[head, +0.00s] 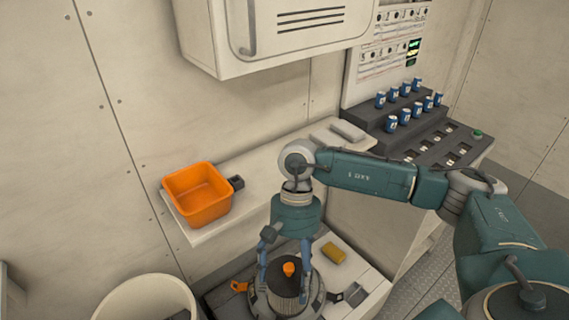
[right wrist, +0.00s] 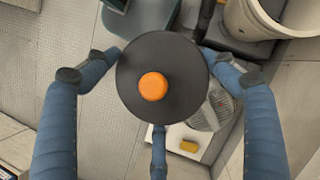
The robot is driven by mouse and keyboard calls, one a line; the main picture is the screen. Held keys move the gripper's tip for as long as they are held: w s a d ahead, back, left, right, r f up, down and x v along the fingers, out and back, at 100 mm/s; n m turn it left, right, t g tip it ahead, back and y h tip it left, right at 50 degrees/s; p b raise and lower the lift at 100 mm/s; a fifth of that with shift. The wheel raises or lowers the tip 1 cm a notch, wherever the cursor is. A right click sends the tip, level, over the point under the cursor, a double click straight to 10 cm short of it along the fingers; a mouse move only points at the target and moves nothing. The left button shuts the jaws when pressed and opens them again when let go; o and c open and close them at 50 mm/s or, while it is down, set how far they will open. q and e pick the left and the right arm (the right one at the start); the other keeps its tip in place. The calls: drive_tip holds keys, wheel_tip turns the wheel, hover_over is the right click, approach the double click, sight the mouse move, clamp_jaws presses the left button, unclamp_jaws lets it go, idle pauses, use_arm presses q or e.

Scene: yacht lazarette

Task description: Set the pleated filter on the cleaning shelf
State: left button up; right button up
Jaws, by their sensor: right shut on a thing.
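My right gripper (head: 287,272) is shut around a dark round cap (right wrist: 135,58) with an orange knob on top; its blue fingers sit around the rim in the right wrist view (right wrist: 160,85). My left gripper is not in view.
An orange tub (head: 200,195) and a small black object (head: 236,183) occupy the shelf's left end. A yellow sponge (head: 334,252) lies on the low bench. A white bucket (head: 145,295) stands at lower left. A wall cabinet (head: 200,45) overhangs the shelf; blue cans (head: 404,117) stand on a dark stepped rack.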

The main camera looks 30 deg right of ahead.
use_arm(q)
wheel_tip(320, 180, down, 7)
drive_tip(key=b, duration=0.6)
use_arm(e)
drive_tip(key=w+d+r+m+t+h, duration=0.2)
drive_tip(key=w+d+r+m+t, duration=0.35)
drive_tip(key=m, duration=0.85)
drive_tip(key=w+d+r+m+t+h, duration=0.1)
drive_tip(key=w+d+r+m+t, duration=0.2)
drive_tip(key=w+d+r+m, duration=0.85)
drive_tip(key=w+a+f+m+p, duration=0.1)
drive_tip(key=w+f+p, duration=0.1)
drive_tip(key=w, duration=0.2)
drive_tip(key=w+a+f+m+p, duration=0.1)
drive_tip(key=w+a+p, duration=0.1)
drive_tip(key=w+p, duration=0.1)
drive_tip(key=w+a+f+m+p, duration=0.1)
drive_tip(key=w+a+f+p, duration=0.1)
drive_tip(key=w, duration=0.3)
drive_tip(key=shift+w+f+m+g+p, duration=0.15)
drive_tip(key=shift+f+m+g+p, duration=0.1)
drive_tip(key=shift+f+m+p, duration=0.1)
drive_tip(key=shift+f, duration=0.1)
drive_tip(key=o, duration=1.3)
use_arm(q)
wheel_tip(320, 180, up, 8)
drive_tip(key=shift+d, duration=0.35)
use_arm(e)
drive_tip(key=shift+o, duration=0.2)
